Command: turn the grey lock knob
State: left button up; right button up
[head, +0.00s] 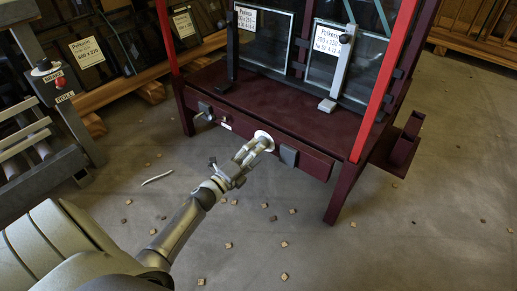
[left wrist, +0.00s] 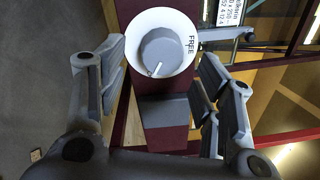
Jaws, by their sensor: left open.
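The grey lock knob (left wrist: 158,52) sits on a round white plate (left wrist: 183,27) marked FREE, on the dark red front beam of the frame. A white pointer line on the knob points to the lower left in the left wrist view. In the head view the white plate (head: 264,137) shows just past my fingertips, and the knob is mostly hidden by them. My left gripper (head: 256,147) is in front of the knob. In the left wrist view my left gripper (left wrist: 163,72) is open, its fingers either side of the knob and apart from it. My right gripper is not in view.
The dark red frame (head: 290,105) holds glass panes with labels behind red uprights. A control post with a red button (head: 60,82) stands at left. Small wooden blocks lie scattered on the otherwise open floor (head: 430,220).

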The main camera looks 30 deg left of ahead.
pick_arm(q)
jog(key=s+a, duration=0.1)
jog(key=s, duration=0.7)
jog(key=shift+s+f, duration=0.3)
jog(key=shift+s, duration=0.1)
